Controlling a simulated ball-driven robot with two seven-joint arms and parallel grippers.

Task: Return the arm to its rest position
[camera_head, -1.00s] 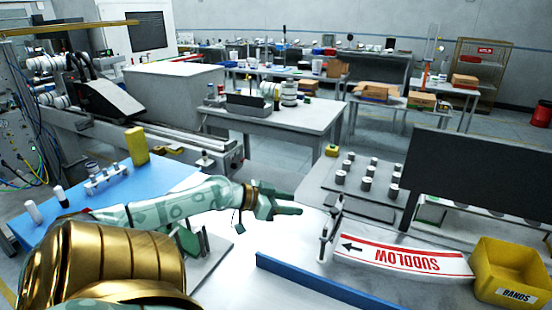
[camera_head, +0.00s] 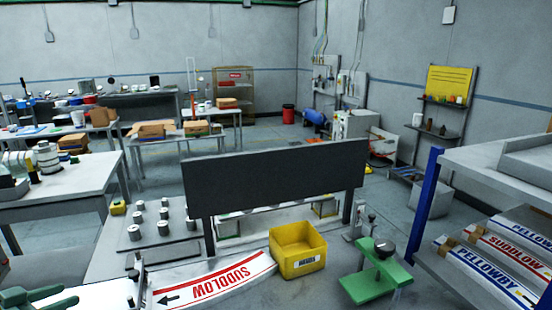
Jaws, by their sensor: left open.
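My left gripper (camera_head: 62,297) shows at the bottom left corner of the head view, pale green and pointing right. It is open and nothing shows between its fingers. Most of its arm is out of the picture. To its right a curved white label strip with red SUDLOW lettering (camera_head: 215,283) lies on the bench, apart from the gripper. My right gripper is not in view.
A yellow BANDS bin (camera_head: 297,250) stands right of the strip, below a dark panel (camera_head: 275,185). A green stand (camera_head: 377,275) is further right. A shelf rack (camera_head: 430,210) with more label strips fills the right edge. Several grey cylinders (camera_head: 163,228) stand left of the panel.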

